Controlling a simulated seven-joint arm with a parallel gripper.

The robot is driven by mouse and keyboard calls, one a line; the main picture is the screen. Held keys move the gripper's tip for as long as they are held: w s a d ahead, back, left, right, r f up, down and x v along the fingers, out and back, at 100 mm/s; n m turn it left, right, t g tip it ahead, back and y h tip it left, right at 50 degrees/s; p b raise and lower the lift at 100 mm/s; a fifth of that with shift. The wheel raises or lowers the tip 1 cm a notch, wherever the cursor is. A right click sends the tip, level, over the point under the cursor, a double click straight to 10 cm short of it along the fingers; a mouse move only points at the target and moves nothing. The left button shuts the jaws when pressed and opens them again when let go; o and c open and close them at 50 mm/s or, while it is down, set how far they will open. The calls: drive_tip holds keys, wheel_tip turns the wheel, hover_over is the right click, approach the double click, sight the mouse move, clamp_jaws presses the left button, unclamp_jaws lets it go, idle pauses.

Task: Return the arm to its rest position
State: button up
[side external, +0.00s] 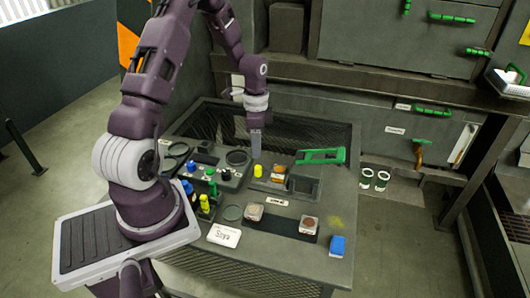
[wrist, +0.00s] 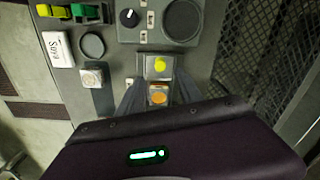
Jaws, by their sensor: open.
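My gripper (side external: 256,150) hangs above the grey work table (side external: 270,247), pointing down, near the yellow knob (side external: 258,171). In the wrist view my gripper (wrist: 158,85) is open, its two grey fingers apart on either side of an orange-topped piece (wrist: 158,98). The yellow knob shows just beyond the fingertips in the wrist view (wrist: 160,64). Nothing is visible between the fingers that looks held. My arm is bent over the table from its base at the left.
The table carries a green-handled frame (side external: 320,156), a blue block (side external: 337,246), a white "Soya" label (side external: 224,235), small square containers (side external: 309,225) and several coloured bottles (side external: 205,203). Dark machinery with green handles (side external: 433,111) stands behind. Open floor (side external: 400,240) lies to the right.

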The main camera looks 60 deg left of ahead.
drive_tip(key=s+d+r+n+t+y, duration=0.1)
drive_tip(key=d+r, duration=0.4)
drive_tip(key=r, duration=0.3)
drive_tip(key=s+d+r+n+t, duration=0.1)
drive_tip(key=d+r, duration=0.5)
drive_tip(key=r, duration=0.3)
drive_tip(key=s+d+r+n+t, duration=0.1)
drive_tip(key=s+d+r+n, duration=0.1)
drive_tip(key=s+d+r, duration=0.2)
drive_tip(key=s+d+r+n+t+h, duration=0.1)
drive_tip(key=s+d+r, duration=0.3)
drive_tip(key=s+d, duration=0.4)
drive_tip(key=s+t, duration=0.1)
drive_tip(key=s, duration=0.2)
drive_tip(key=shift+s+d+n+t, duration=0.25)
drive_tip(key=shift+s+n+t, duration=0.05)
drive_tip(key=shift+n, duration=0.1)
